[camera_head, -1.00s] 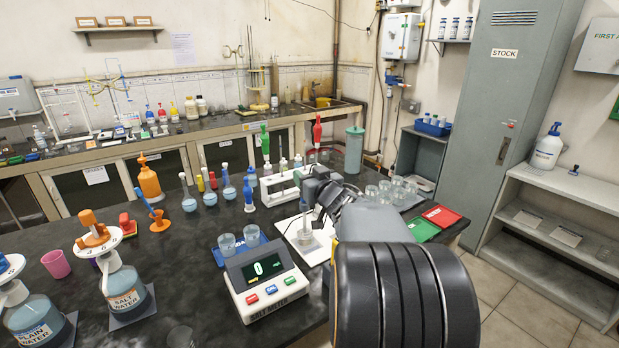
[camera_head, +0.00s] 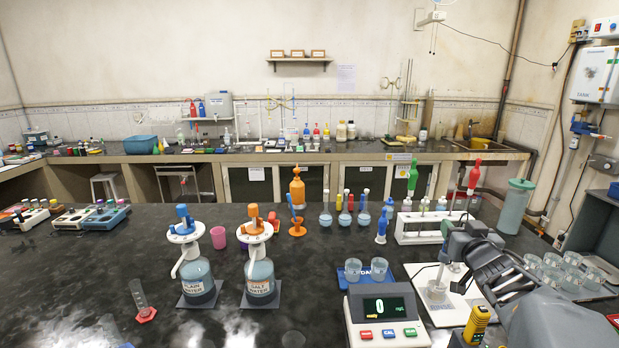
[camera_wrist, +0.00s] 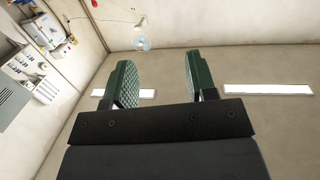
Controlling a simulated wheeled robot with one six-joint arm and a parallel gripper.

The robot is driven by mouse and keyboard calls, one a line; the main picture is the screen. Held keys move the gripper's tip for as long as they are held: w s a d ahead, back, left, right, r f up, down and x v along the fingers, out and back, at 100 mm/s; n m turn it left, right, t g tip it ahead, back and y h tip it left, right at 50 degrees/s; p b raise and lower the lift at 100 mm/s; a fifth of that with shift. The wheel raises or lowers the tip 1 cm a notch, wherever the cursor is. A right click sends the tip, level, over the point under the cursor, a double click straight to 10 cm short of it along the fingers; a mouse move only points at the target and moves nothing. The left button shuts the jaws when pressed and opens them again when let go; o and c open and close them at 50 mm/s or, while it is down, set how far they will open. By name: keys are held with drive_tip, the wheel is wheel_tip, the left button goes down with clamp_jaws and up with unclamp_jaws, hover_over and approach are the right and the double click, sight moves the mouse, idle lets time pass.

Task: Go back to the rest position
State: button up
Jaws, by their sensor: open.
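A small blue-topped piece (camera_head: 381,226), which may be the blue-top probe, stands left of the white rack (camera_head: 423,237). A green-topped piece (camera_head: 413,176) and a red-topped one (camera_head: 473,177) stand at the rack. Two clear beakers (camera_head: 353,270) sit on a blue mat in front; I cannot tell which vessel is the rinse beaker. My gripper (camera_wrist: 158,75) shows in the wrist view with two green textured fingers apart and nothing between them.
A meter (camera_head: 383,310) reads 0 at the bench's front. A grey device over a white plate (camera_head: 450,308) stands beside my arm, with several beakers (camera_head: 570,270) at right. Plain and salt water bottles (camera_head: 197,280) stand left.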

drive_tip(key=s+a+f+n+g+y, duration=0.1)
drive_tip(key=s+a+f+g, duration=0.5)
drive_tip(key=s+a, duration=0.3)
drive_tip(key=s+a+f+n+g+y, duration=0.1)
drive_tip(key=s+a+f+g+y, duration=0.1)
drive_tip(key=s+a+f+g, duration=0.5)
drive_tip(key=s+a+f, duration=0.2)
drive_tip(key=a, duration=0.4)
drive_tip(key=shift+a+y, duration=0.3)
drive_tip(key=shift+a, duration=0.05)
idle(0.9)
